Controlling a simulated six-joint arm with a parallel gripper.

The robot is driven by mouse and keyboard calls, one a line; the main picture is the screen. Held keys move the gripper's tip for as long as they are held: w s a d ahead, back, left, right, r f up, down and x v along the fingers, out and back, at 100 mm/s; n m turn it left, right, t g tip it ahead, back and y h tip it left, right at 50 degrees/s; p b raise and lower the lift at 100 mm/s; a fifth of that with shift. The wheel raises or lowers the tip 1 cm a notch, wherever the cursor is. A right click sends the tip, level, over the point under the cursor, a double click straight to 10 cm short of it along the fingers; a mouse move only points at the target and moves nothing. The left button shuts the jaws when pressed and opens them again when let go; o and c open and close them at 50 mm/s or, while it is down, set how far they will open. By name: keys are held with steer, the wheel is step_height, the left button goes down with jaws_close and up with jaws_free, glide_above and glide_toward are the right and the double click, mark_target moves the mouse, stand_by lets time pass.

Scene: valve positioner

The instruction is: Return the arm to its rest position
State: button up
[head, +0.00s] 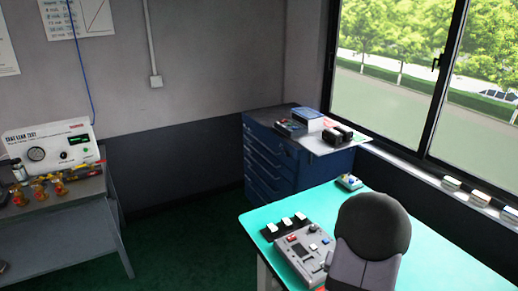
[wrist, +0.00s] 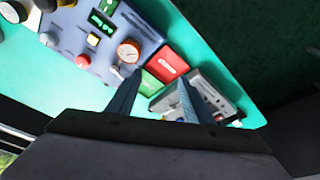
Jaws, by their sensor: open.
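My gripper (wrist: 158,82) shows in the wrist view with its two dark fingers apart and nothing between them that I can see held. It hangs over the teal table (wrist: 225,45), near a red block and a green block (wrist: 152,83). A grey device (wrist: 215,92) is partly behind the right finger. In the head view, my dark rounded arm link (head: 372,225) stands over the table, and the gripper is hidden.
In the head view, a grey control box (head: 306,250) and a black strip with white pieces (head: 284,226) sit on the teal table (head: 262,213). A small device (head: 349,182) lies at its far edge. A blue drawer cabinet (head: 268,160) stands behind. A bench (head: 62,205) is left.

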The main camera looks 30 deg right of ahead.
steer(key=w+a+r+n+y, duration=0.1)
steer(key=w+a+r+n, duration=0.15)
steer(key=a, duration=0.85)
steer(key=w+a+r+n+y, duration=0.15)
steer(key=a+n, duration=0.25)
steer(key=a, duration=0.7)
steer(key=s+a+r+n+g, duration=0.2)
steer(key=s+a+n, duration=0.45)
steer(key=a, duration=0.65)
step_height(320, 180, down, 47)
steer(key=m+b, duration=0.2)
steer(key=b, duration=4.5)
steer(key=shift+s, duration=0.45)
